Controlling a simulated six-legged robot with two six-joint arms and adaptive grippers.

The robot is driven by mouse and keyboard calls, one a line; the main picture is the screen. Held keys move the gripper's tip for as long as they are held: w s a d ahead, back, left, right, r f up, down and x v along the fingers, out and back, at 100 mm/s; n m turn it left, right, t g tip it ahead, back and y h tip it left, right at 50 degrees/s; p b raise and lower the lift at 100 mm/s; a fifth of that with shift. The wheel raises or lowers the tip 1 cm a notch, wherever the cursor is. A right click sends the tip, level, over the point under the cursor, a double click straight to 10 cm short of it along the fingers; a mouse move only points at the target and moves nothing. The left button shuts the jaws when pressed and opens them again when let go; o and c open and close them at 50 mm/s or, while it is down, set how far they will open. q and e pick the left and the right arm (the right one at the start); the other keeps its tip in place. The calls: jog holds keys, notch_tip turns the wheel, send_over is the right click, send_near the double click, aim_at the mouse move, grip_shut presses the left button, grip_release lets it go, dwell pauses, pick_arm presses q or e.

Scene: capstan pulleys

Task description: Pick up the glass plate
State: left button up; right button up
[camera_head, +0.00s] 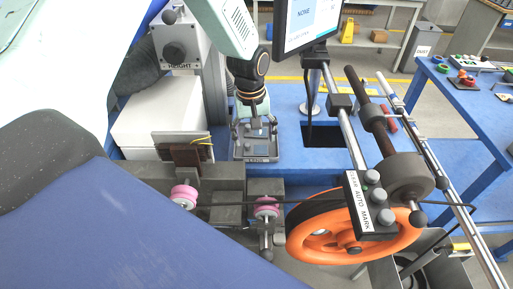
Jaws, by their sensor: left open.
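My left gripper (254,127) comes down from the top of the picture, below a dark wrist with orange rings. It is open, and its fingers are small and hard to make out. It is directly above a small grey rectangular tray (257,158) on the blue bench. A pale, glassy flat surface shows inside the tray around the fingers. I cannot clearly tell the glass plate's edges there, nor whether the fingers touch it. My right gripper is not in view.
A HEIGHT control box (182,52) stands left of the arm, and a monitor (308,22) is at the top. An orange handwheel (300,246), pink pulleys (184,195) and a button box labelled CLEAR AUTO MARK (368,203) are in front. Blue bench (290,125) is free right of the tray.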

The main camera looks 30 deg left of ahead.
aim_at(255, 148)
pick_arm(q)
jog(key=shift+w+a+f, duration=0.1)
jog(key=shift+f, duration=0.65)
jog(key=shift+w+a+f, duration=0.1)
jog(key=shift+f, duration=0.65)
jog(key=shift+d+r, duration=0.1)
jog(key=shift+d, duration=0.05)
jog(key=shift+c, duration=0.4)
jog(key=shift+c, duration=0.6)
jog(key=c, duration=0.5)
jog(key=shift+s, duration=0.15)
grip_shut()
